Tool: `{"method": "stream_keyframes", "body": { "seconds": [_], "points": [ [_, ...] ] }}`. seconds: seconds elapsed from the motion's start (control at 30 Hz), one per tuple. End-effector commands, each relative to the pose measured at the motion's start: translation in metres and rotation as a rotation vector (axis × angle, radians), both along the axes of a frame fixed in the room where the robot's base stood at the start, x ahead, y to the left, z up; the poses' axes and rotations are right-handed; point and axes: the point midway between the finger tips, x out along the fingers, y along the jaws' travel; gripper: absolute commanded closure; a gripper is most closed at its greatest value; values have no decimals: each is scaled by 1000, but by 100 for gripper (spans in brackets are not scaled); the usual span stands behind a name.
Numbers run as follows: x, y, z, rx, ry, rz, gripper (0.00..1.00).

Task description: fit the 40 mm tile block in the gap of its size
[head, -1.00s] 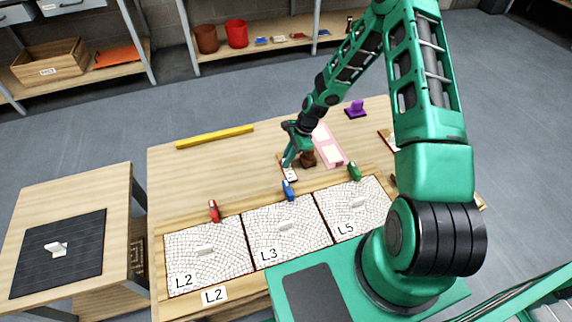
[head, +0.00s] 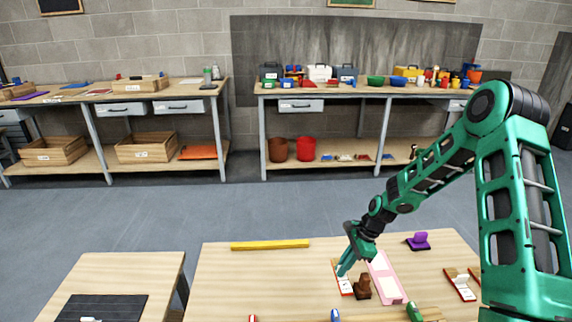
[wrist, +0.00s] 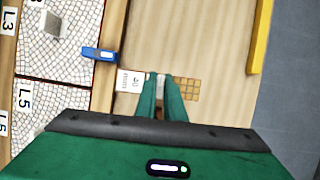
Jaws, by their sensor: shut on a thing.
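My gripper (head: 343,270) is low over the table, at a small card (head: 344,286) with white and red parts. In the wrist view its fingertips (wrist: 160,78) are close together on a small pale piece, apparently the 40 mm tile block's grip, mostly hidden by the fingers. A white label reading 40 mm (wrist: 130,81) lies just left of the fingers. A tan gridded patch (wrist: 188,89) shows just right of them. I cannot tell whether the block is lifted. The white mosaic panels L3 (wrist: 70,32) and L5 (wrist: 60,88) show at left; no gap's size is readable.
A brown knobbed object (head: 362,286) and a pink tray (head: 388,280) stand close right of the gripper. A blue clamp (wrist: 98,54) sits at the panel edge. A yellow bar (head: 270,244) lies at the far left; table between is clear. A purple object (head: 419,241) stands farther right.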

Motion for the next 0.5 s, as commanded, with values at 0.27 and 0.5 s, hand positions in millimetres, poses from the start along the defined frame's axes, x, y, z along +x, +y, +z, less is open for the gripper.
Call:
{"method": "stream_keyframes", "body": {
  "seconds": [0.27,0.5],
  "points": [
    [-6,-12,1,0,0,293,100],
    [-12,-26,9,-2,1,618,100]
  ]
}}
